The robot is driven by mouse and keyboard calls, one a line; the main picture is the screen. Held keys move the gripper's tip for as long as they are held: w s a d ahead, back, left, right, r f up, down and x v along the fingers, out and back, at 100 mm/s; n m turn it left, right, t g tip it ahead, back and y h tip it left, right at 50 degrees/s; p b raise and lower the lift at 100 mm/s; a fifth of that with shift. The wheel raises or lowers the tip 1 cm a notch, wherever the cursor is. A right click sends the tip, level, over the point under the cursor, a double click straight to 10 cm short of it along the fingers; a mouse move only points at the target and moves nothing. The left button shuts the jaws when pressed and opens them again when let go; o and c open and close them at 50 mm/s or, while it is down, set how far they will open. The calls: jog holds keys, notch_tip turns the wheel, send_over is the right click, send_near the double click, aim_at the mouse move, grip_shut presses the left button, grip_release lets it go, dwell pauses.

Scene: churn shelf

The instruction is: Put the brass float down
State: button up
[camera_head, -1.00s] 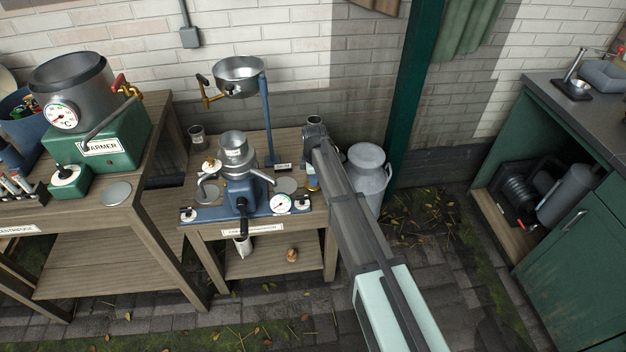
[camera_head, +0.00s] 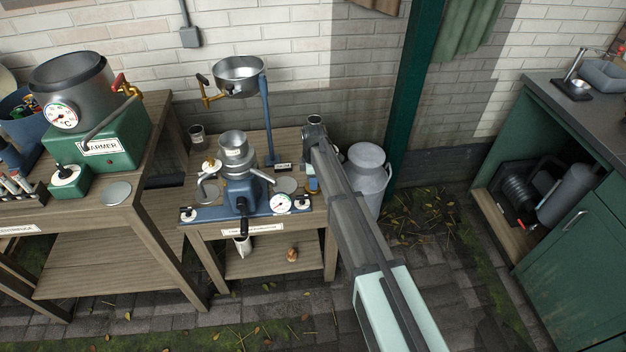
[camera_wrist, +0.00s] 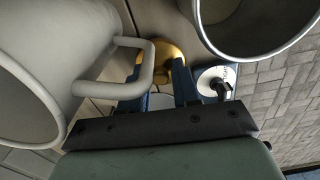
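The brass float (camera_wrist: 163,48) is a rounded golden piece at the tips of my gripper's two blue fingers in the wrist view. My gripper (camera_wrist: 165,72) has one finger on each side of it and appears shut on it. The fingers hide part of the float. In the head view, my gripper (camera_head: 312,182) is low at the right end of the separator table (camera_head: 318,213), beside the DRUM label (camera_head: 283,166). My arm hides much of this spot. I cannot tell whether the float touches the tabletop.
The blue separator (camera_head: 240,185) with its metal bowl stands just left of my gripper. A dial (camera_head: 281,203) and a white-based knob (camera_head: 303,201) are close in front. A grey milk can (camera_head: 367,175) stands right of the table. The green warmer (camera_head: 105,145) is farther left.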

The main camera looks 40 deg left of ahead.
jog(key=shift+o, duration=1)
jog(key=shift+r, duration=0.15)
notch_tip(320, 180, up, 12)
